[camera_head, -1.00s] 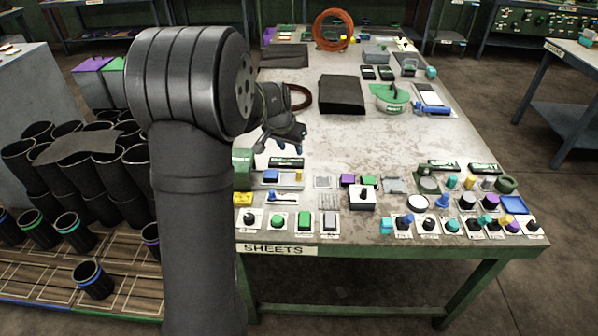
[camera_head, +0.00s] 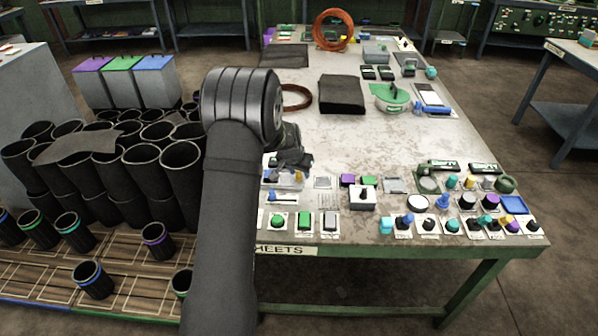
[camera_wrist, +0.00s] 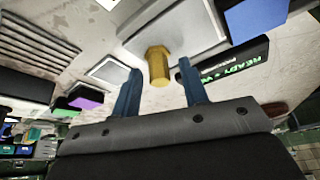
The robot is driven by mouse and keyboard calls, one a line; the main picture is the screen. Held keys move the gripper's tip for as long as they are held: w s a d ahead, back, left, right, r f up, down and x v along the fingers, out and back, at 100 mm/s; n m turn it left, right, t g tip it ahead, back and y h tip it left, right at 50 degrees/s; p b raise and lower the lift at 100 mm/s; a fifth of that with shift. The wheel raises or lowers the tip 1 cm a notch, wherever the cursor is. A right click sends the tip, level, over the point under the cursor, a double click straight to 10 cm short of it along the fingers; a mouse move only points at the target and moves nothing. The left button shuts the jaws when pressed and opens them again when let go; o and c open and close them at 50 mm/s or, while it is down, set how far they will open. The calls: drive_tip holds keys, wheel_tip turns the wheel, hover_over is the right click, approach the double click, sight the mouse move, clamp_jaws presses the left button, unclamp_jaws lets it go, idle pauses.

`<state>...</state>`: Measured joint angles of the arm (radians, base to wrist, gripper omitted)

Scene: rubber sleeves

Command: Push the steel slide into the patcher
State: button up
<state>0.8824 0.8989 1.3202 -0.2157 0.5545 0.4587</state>
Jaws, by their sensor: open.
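In the wrist view a brass hexagonal knob (camera_wrist: 158,70) stands on a pale steel plate (camera_wrist: 190,22), which looks like the steel slide on the patcher. My gripper (camera_wrist: 160,67) is open, with one blue finger on each side of the knob. Gaps show between the knob and both fingers, and nothing is held. In the head view my gripper (camera_head: 285,175) is low over the patcher (camera_head: 268,184) at the table's near left. My arm and hand hide much of the patcher there, so how far the slide is in cannot be told.
A black box with a green READY display (camera_wrist: 235,65) stands close beside the right finger. Stacked black sleeves (camera_head: 130,170) stand left.

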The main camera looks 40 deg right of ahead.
clamp_jaws()
drive_tip(key=w+a, duration=0.5)
idle(0.3)
drive_tip(key=shift+f, duration=0.1)
unclamp_jaws()
drive_tip(key=v, duration=1.7)
drive_tip(key=shift+r, duration=0.25)
